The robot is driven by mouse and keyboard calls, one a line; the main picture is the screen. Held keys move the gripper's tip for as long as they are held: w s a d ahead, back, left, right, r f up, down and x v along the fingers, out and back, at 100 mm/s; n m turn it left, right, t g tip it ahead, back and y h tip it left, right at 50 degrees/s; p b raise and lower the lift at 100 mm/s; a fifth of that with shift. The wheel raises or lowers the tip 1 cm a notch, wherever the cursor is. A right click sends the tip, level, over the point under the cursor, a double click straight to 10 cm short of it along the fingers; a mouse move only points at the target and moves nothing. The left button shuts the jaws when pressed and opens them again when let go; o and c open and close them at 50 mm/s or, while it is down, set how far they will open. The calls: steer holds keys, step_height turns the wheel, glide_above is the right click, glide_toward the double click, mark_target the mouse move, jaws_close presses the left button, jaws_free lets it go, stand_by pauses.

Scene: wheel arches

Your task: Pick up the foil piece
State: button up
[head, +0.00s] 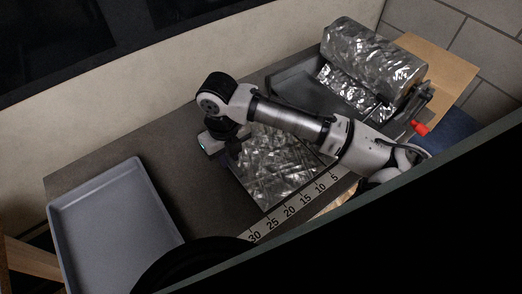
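The foil piece (278,181) is a crinkled silver sheet lying flat on the dark table, in the middle of the head view. My arm crosses above it and hides its upper part. My gripper (229,160) points down at the left edge of the foil piece. Its fingers are dark and mostly hidden, so I cannot tell whether they are open or touch the foil.
A large foil roll (372,57) sits in a dark dispenser at the back right, beside a red knob (419,128). A grey tray (115,225) stands at the left. A ruler strip (290,212) runs along the front edge. Bare table (185,180) lies between tray and foil.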

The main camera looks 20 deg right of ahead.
jaws_close()
steer(key=shift+r, duration=0.1)
step_height(320, 180, up, 10)
steer(key=b, duration=0.1)
stand_by(0.4)
